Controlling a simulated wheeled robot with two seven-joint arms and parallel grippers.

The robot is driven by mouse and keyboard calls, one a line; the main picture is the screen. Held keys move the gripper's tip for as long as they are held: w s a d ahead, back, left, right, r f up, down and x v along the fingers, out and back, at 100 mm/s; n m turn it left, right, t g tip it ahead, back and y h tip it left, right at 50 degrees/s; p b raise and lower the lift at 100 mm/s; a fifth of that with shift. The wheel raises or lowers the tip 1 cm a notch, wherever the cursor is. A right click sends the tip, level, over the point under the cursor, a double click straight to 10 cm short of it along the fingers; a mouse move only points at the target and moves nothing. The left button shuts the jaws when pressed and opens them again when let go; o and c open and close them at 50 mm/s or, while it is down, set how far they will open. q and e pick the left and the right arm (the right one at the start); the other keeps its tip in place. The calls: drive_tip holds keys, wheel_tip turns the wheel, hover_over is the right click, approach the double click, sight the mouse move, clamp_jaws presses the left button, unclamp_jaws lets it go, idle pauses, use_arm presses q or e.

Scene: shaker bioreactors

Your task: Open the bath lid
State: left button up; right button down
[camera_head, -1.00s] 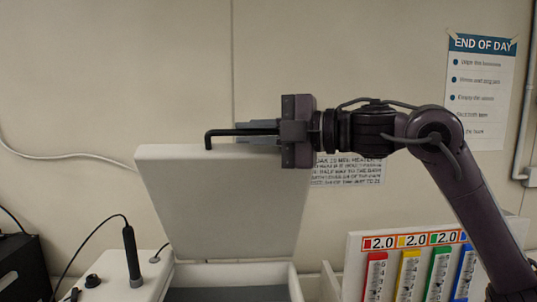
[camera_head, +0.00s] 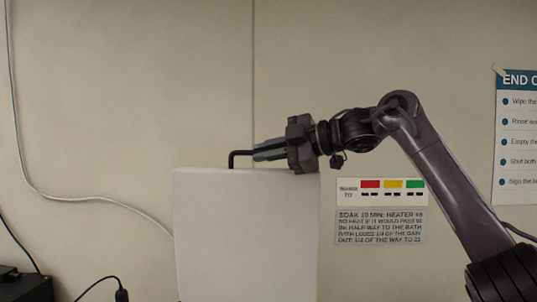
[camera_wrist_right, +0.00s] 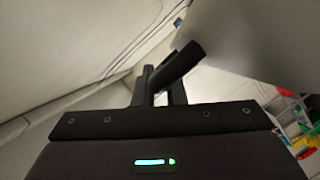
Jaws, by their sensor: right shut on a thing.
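The white bath lid (camera_head: 246,235) stands raised, close to upright, in the lower middle of the head view. A black bar handle (camera_head: 237,158) runs along its top edge. My right gripper (camera_head: 268,152) is shut on this handle at the lid's upper right. In the right wrist view the black handle (camera_wrist_right: 183,65) passes between the fingers, and the pale lid (camera_wrist_right: 245,40) fills the upper right. The bath below the lid is out of the head view. My left gripper is not in view.
A wall notice (camera_head: 380,226) with coloured blocks hangs behind my right arm. A poster (camera_head: 517,135) is at the far right. A cable (camera_head: 70,200) runs down the wall at left, and a black device (camera_head: 20,285) sits at the lower left corner.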

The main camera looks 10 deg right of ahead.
drive_tip(key=shift+w, duration=0.3)
drive_tip(key=c, duration=1.5)
unclamp_jaws()
drive_tip(key=shift+d, duration=0.1)
drive_tip(key=shift+s+d+r+b, duration=0.1)
drive_tip(key=shift+s+d+b, duration=0.2)
drive_tip(key=shift+d, duration=0.2)
drive_tip(key=b+v, duration=0.1)
drive_tip(key=v, duration=0.5)
drive_tip(key=shift+s+d+r, duration=0.1)
drive_tip(key=shift+s+d, duration=0.15)
